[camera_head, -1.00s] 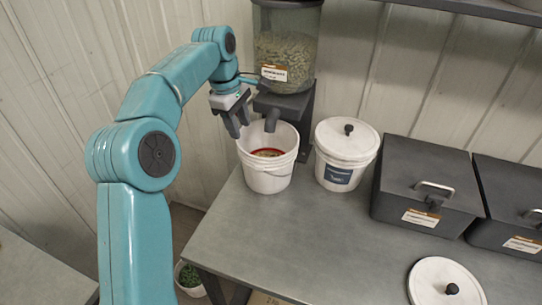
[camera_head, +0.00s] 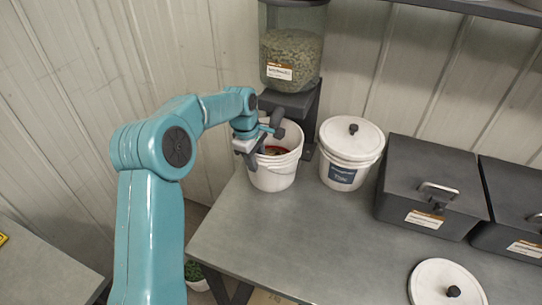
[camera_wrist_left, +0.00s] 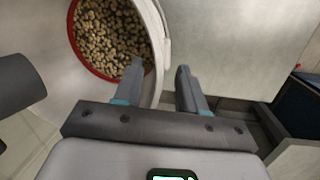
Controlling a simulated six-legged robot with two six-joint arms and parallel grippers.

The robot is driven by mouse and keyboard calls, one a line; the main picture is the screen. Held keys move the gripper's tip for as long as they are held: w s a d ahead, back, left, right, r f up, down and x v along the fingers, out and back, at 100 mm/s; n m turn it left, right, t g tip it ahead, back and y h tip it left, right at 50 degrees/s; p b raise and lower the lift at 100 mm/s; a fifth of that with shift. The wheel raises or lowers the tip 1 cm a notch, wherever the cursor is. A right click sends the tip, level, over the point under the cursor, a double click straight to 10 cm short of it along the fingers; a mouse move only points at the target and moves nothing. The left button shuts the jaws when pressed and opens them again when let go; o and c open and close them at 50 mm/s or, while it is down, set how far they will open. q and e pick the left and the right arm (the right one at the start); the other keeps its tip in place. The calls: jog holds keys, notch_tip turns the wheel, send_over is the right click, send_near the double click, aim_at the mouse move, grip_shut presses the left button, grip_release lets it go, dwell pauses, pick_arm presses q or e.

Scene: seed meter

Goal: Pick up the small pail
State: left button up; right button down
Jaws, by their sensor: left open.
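The small white pail (camera_head: 273,178) stands open on the grey table, under the spout of the seed dispenser. In the left wrist view, the pail (camera_wrist_left: 165,45) shows brown pellets (camera_wrist_left: 110,38) inside, ringed by a red band. My left gripper (camera_head: 252,154) is at the pail's near-left rim, fingers pointing down. In the left wrist view my left gripper (camera_wrist_left: 160,72) is open, one finger over the pail's mouth and the other outside its wall. The rim appears between the fingers; I cannot tell whether they touch it. My right gripper is not in view.
The dispenser (camera_head: 291,50) and its dark spout (camera_head: 277,118) hang close above the pail. A lidded white bucket (camera_head: 350,152) stands just right of it. Dark lidded bins (camera_head: 430,188) and a loose white lid (camera_head: 443,285) are farther right. The table's front middle is clear.

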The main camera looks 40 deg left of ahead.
pick_arm(q)
jog(key=shift+w+d+f, duration=0.1)
jog(key=shift+w+f, duration=0.2)
jog(key=shift+f, duration=0.25)
jog(key=shift+w+d+f, duration=0.1)
jog(key=shift+w+f, duration=0.2)
jog(key=shift+f, duration=0.2)
jog(key=shift+s+r, duration=0.15)
jog(key=shift+s, duration=0.15)
jog(key=shift+s+a, duration=0.1)
jog(key=shift+s, duration=0.05)
jog(key=shift+c, duration=1.4)
grip_shut()
jog(key=shift+w, duration=0.25)
jog(key=shift+s, duration=0.1)
